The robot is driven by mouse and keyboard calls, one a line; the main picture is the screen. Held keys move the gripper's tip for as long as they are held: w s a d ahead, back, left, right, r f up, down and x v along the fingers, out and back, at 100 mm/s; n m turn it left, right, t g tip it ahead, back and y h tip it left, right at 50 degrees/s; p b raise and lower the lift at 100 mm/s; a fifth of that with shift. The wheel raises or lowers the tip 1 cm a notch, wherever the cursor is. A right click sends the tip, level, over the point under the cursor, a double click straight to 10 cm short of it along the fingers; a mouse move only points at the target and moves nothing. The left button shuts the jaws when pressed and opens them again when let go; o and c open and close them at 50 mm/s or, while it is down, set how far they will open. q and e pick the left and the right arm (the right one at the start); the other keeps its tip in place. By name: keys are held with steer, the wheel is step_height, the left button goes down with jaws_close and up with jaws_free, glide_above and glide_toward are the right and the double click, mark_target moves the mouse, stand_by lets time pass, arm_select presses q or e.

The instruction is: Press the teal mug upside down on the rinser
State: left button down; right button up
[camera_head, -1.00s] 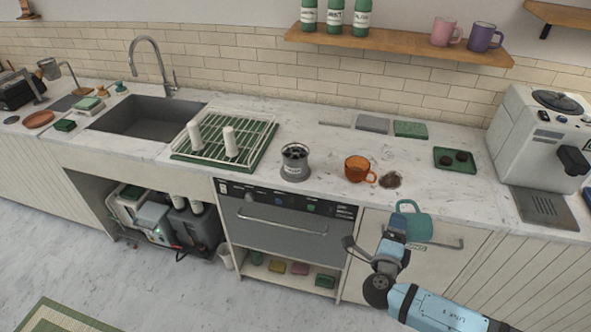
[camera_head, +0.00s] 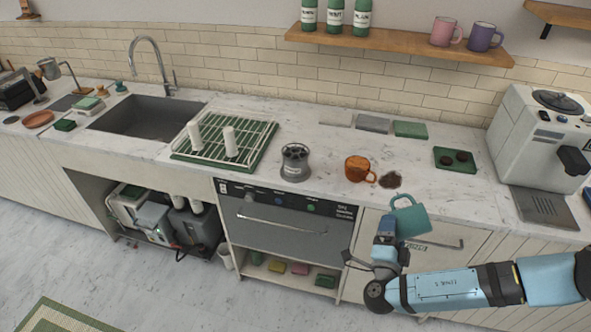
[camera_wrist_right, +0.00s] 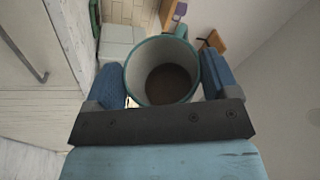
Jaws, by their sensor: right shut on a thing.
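The teal mug (camera_head: 412,220) is held in the air in front of the counter's edge, tilted, with its handle toward the upper left. My right gripper (camera_head: 391,232) is shut on the mug. In the right wrist view the fingers of my right gripper (camera_wrist_right: 163,78) lie on either side of the mug (camera_wrist_right: 163,52); its open mouth faces the camera and its inside bottom looks brown. The rinser (camera_head: 295,164), a dark grey round unit with a spoked top, stands on the counter, left of and apart from the mug. My left gripper is out of view.
An orange mug (camera_head: 357,169) and a dark spill (camera_head: 390,180) lie between the rinser and the held mug. A drying rack (camera_head: 262,140) stands left of the rinser. A coffee machine (camera_head: 535,135) is at right. Counter behind the orange mug is mostly clear.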

steer(key=shift+d, duration=0.1)
steer(key=m+g, duration=0.2)
steer(key=m, duration=0.4)
steer(key=m+g, duration=0.1)
steer(key=m, duration=0.1)
steer(key=m+g+y, duration=0.1)
steer(key=m, duration=0.2)
steer(key=shift+y, duration=0.3)
